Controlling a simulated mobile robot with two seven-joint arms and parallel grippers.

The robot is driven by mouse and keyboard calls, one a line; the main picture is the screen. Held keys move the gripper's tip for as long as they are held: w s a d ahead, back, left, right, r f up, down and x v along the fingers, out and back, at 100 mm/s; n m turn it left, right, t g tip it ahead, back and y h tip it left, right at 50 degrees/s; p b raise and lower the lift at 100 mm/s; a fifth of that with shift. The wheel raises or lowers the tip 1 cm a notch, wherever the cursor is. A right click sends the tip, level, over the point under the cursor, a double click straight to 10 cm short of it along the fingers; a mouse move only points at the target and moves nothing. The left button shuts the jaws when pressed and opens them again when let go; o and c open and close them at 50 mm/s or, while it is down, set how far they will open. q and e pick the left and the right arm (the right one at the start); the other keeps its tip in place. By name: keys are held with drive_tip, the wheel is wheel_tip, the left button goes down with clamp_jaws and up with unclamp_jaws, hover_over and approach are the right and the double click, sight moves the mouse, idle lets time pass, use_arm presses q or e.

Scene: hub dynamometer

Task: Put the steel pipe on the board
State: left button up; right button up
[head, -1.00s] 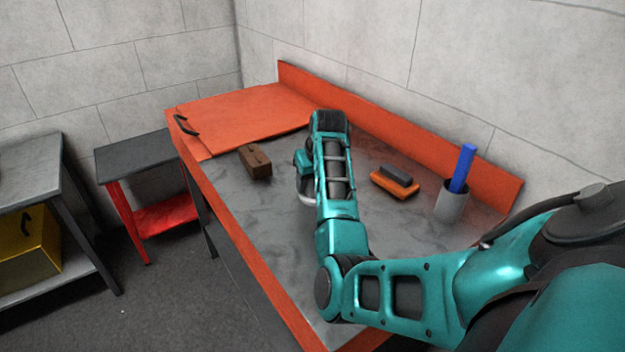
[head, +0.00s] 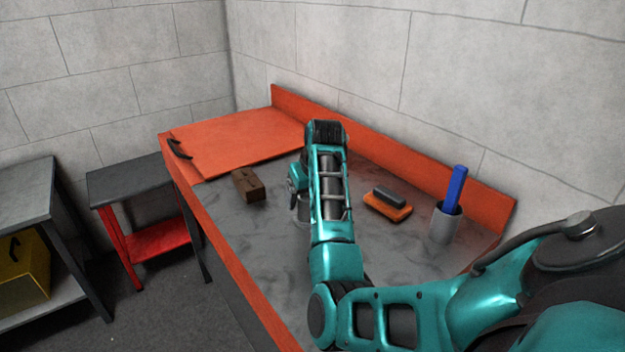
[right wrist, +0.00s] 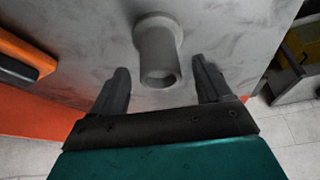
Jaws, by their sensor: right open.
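The steel pipe (right wrist: 160,52) is a grey tube with a wide flange at its far end, on the grey bench top. Its open end faces the right wrist camera. My right gripper (right wrist: 160,72) is open, one dark finger on each side of the pipe in the picture, with gaps on both sides. In the head view my right arm hides most of the pipe and the fingertips. The likely board is the flat orange panel (head: 240,142) with a dark handle, at the bench's far left end. Nothing lies on it. My left gripper is out of view.
A brown block (head: 249,186) lies between the panel and my arm. Right of the arm are an orange block with a grey top (head: 388,205) and a grey cup (head: 446,224) holding a blue bar (head: 456,188). An orange raised edge (head: 400,155) runs along the back.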

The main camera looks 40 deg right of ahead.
drive_tip(key=v, duration=0.8)
drive_tip(key=shift+r, duration=0.25)
drive_tip(key=shift+s, duration=0.1)
drive_tip(key=shift+a+f, duration=0.1)
